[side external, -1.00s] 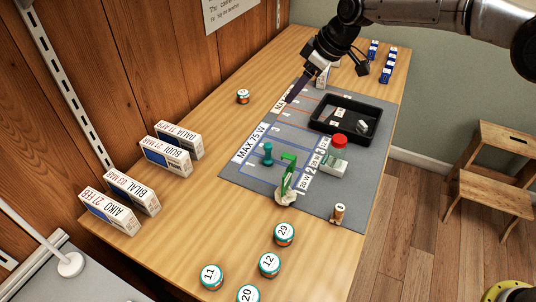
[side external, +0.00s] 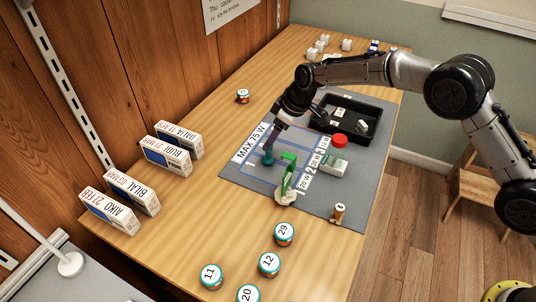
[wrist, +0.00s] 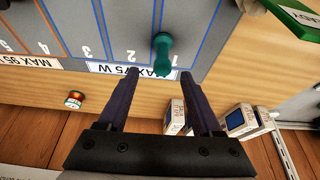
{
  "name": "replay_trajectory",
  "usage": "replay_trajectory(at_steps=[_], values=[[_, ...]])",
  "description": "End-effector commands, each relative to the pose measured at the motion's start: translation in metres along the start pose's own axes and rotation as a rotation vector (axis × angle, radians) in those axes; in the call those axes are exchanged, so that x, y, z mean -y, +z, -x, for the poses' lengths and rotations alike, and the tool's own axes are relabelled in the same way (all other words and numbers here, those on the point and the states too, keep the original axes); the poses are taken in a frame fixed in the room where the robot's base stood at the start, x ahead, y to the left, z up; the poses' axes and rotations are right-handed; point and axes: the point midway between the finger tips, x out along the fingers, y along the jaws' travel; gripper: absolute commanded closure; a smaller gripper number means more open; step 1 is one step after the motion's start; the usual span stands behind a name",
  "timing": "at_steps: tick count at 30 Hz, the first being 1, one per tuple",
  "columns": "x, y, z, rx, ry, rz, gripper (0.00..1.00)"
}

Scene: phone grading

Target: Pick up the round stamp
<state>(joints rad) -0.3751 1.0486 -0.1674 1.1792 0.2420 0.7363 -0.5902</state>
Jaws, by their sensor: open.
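The round stamp appears to be the teal knobbed piece (side external: 268,157) standing on the grey mat (side external: 350,190), near the "MAX 75 W" label. In the wrist view the teal stamp (wrist: 162,55) shows ahead of the fingers, near the line between them. My gripper (side external: 268,150) is at the stamp in the side view, its fingers pointing down toward it. In the wrist view my gripper (wrist: 158,75) is open, with nothing between its two dark fingers. Whether the fingers touch the stamp cannot be told.
A green stand (side external: 287,175) is just right of the stamp. A white box (side external: 334,165) and a red-topped piece (side external: 339,140) lie farther right. A black tray (side external: 373,115) is behind. Labelled cartons (side external: 172,157) stand left, and numbered round tins (side external: 284,234) are in front.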

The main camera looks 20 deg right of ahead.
Motion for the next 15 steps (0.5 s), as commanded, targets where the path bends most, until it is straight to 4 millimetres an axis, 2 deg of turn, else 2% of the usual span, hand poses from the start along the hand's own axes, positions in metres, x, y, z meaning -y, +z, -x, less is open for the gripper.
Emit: replay_trajectory(at_steps=[7, 15], values=[[0.004, 0.0, -0.035, 0.001, -0.001, 0.001, 0.33], [0.004, 0.0, -0.045, -0.001, 0.0, 0.001, 0.33]])
